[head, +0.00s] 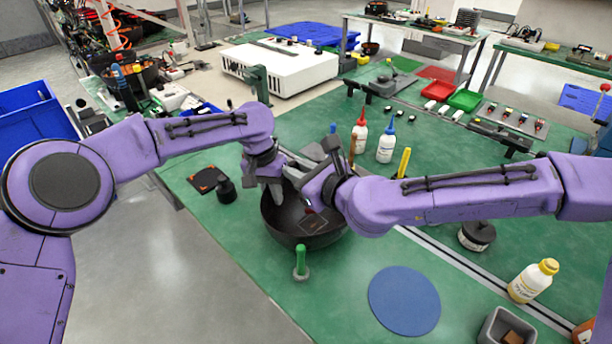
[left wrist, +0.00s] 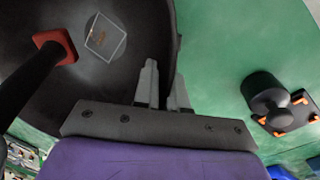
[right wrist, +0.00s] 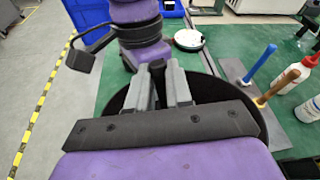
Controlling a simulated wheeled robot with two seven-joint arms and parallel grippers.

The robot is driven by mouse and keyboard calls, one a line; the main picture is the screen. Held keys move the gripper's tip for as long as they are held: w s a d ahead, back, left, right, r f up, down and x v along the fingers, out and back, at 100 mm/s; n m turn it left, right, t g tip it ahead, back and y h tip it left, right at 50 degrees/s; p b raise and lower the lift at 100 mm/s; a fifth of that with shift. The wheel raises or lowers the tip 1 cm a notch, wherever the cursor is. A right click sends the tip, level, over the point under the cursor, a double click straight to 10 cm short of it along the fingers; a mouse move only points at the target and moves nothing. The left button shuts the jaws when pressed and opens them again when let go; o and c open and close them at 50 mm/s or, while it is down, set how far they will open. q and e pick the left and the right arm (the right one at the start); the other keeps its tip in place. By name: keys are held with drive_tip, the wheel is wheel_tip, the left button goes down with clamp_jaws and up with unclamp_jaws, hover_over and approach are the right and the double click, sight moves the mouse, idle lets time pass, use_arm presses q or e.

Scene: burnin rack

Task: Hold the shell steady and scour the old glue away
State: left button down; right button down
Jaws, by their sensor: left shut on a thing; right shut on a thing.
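The shell (head: 282,222) is a black round bowl standing on the green bench. My left gripper (head: 268,190) is shut on its rim; in the left wrist view the fingers (left wrist: 164,88) straddle the rim. A pale square patch with a brownish mark (left wrist: 105,38), apparently the old glue, lies on the shell's inner surface. A scouring tool with a black handle and red head (left wrist: 58,44) is inside the shell, beside the patch; I cannot tell if it touches. My right gripper (right wrist: 160,85) is shut on the tool's black handle (right wrist: 157,70). In the head view the right wrist partly covers the shell.
Bottles (head: 386,143) stand behind. A blue disc (head: 404,300) lies at the front right. Bare green bench lies between.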

drive_tip(key=shift+s+a+f, duration=0.1)
drive_tip(key=shift+s+a, duration=0.1)
drive_tip(key=shift+s, duration=0.1)
